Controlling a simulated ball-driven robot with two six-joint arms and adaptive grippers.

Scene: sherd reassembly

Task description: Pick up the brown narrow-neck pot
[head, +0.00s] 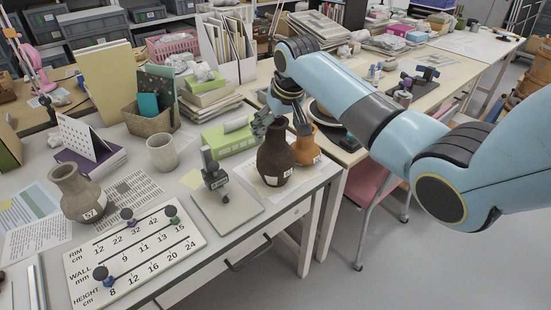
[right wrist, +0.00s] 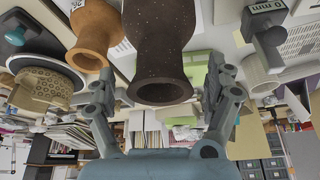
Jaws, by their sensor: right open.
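The dark brown narrow-neck pot (head: 274,165) stands upright near the right end of the grey table, with a white label low on its side. In the right wrist view the picture is turned over, and the pot (right wrist: 162,45) fills the middle with its mouth low. My right gripper (head: 282,122) is at the pot's neck, coming from above. Its open fingers (right wrist: 160,78) lie on either side of the neck and rim, with visible gaps. The fingers partly hide the neck in the head view. My left gripper is out of view.
An orange pot (head: 306,150) stands close on the pot's right, also seen in the right wrist view (right wrist: 96,30). A black gauge stand (head: 214,172) is to the left. A grey-brown pot (head: 78,195) and a scale board (head: 135,252) lie farther left.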

